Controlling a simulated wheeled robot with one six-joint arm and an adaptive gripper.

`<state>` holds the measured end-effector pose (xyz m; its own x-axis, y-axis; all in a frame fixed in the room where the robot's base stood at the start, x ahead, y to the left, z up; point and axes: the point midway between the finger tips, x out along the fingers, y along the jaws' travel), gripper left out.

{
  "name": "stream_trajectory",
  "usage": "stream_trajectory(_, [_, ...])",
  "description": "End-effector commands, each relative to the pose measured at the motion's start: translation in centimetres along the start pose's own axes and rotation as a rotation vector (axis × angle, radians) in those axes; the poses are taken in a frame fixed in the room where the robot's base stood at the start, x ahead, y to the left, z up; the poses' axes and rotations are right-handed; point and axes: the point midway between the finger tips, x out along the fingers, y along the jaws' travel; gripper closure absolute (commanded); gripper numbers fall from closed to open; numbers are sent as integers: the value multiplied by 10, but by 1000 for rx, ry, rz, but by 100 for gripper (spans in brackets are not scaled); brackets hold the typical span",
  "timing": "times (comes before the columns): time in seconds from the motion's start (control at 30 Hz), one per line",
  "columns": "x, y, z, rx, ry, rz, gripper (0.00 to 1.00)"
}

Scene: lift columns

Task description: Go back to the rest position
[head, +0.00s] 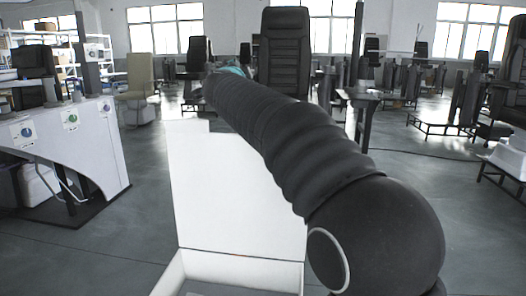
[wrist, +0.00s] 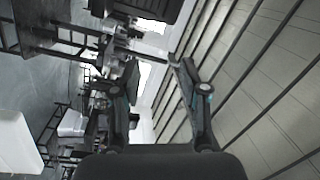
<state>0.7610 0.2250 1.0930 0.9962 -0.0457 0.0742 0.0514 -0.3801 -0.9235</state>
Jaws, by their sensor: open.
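My gripper (wrist: 152,75) shows in the wrist view with its two dark fingers spread apart. It is open, and nothing shows between the fingers except the distant room. In the head view my black ribbed arm runs from the lower right up toward the centre left. It hides most of the gripper there; only a small teal part shows beyond the arm's far end. The wrist view is turned on its side, with the ceiling to the right and the floor to the left.
A white panel with dials (head: 68,125) stands at the left. A black high-backed seat (head: 284,55) is beyond the arm, with a beige chair (head: 140,78) farther left. Metal frames and seats (head: 455,105) stand at the right. Grey floor (head: 420,185) is open between them.

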Motion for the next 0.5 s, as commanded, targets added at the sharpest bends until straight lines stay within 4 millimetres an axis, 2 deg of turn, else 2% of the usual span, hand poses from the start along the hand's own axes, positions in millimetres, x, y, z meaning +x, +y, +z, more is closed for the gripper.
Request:
stream_trajectory(0.13, [-28,10,30,-164,-217,-97,56])
stream_trajectory(0.23, [-58,34,50,-284,-384,-117,56])
stream_trajectory(0.37, [-111,86,68,-444,-610,-80,56])
stream_trajectory(0.5, [-170,149,69,-587,-805,11,56])
